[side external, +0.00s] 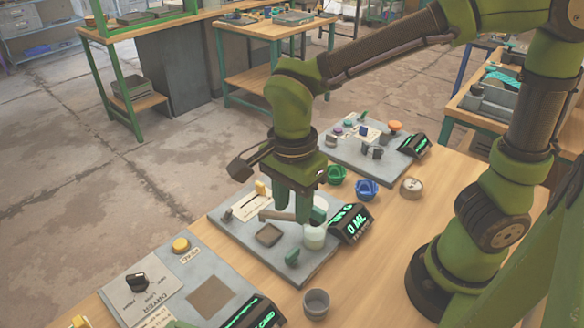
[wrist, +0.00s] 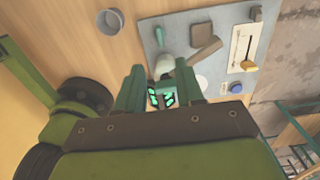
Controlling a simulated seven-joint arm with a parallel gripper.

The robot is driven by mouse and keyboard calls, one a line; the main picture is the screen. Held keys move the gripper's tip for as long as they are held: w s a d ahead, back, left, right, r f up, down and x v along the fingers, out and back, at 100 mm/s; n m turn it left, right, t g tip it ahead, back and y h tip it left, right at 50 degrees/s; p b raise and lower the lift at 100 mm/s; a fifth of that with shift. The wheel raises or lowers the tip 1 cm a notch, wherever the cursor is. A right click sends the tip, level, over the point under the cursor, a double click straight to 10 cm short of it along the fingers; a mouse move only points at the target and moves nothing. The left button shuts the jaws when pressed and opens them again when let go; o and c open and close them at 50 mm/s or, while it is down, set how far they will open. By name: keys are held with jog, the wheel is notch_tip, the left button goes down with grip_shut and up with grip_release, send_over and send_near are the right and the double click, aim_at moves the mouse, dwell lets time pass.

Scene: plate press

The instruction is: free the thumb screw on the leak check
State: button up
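A grey panel (side external: 235,233) with a black display (side external: 351,222) reading "0 ML" sits mid-bench; I take it for the leak check. A small green winged knob (side external: 292,257) near its front edge may be the thumb screw; it also shows in the wrist view (wrist: 158,37). A pale cup (side external: 314,238) stands between knob and display. My gripper (side external: 292,214) points down over the panel, behind the cup and knob. In the wrist view its fingers (wrist: 158,88) are apart, with the display seen between them. It holds nothing that I can see. The fingers partly hide a grey lever.
The panel also carries a brown square pad (side external: 268,235), a yellow-handled slider (wrist: 247,52) and a blue button (wrist: 234,87). A grey cup (side external: 316,301) stands in front. Green (side external: 336,174) and blue (side external: 367,189) pieces and a tin (side external: 411,187) lie behind. Other panels flank it.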

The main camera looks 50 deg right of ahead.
aim_at(292, 252)
notch_tip(292, 252, down, 12)
jog(key=shift+f, duration=0.25)
grip_shut()
